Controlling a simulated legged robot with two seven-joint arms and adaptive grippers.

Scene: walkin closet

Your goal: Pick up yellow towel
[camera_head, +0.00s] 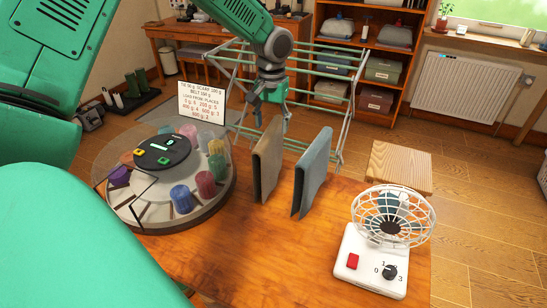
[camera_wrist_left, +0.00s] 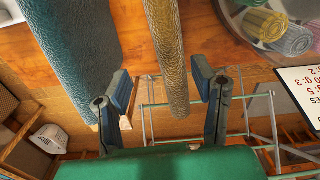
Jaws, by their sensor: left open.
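The yellow towel (camera_head: 268,162), a brownish-yellow upright panel, stands on the wooden table. A blue-grey towel (camera_head: 312,172) stands just to its right, with a gap between them. My left gripper (camera_head: 270,119) is open at the far upper edge of the yellow towel. In the left wrist view the yellow towel (camera_wrist_left: 166,45) runs between the two spread fingers, with room on both sides. The blue towel (camera_wrist_left: 68,45) is outside the fingers, on the left there. My right gripper does not show.
A round carousel with coloured rolls (camera_head: 165,222) stands left of the towels, with a written sign (camera_head: 201,103) behind it. A small white fan (camera_head: 372,262) stands at the right front. A metal rack (camera_head: 335,75) is behind the towels. The table front (camera_head: 270,255) is clear.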

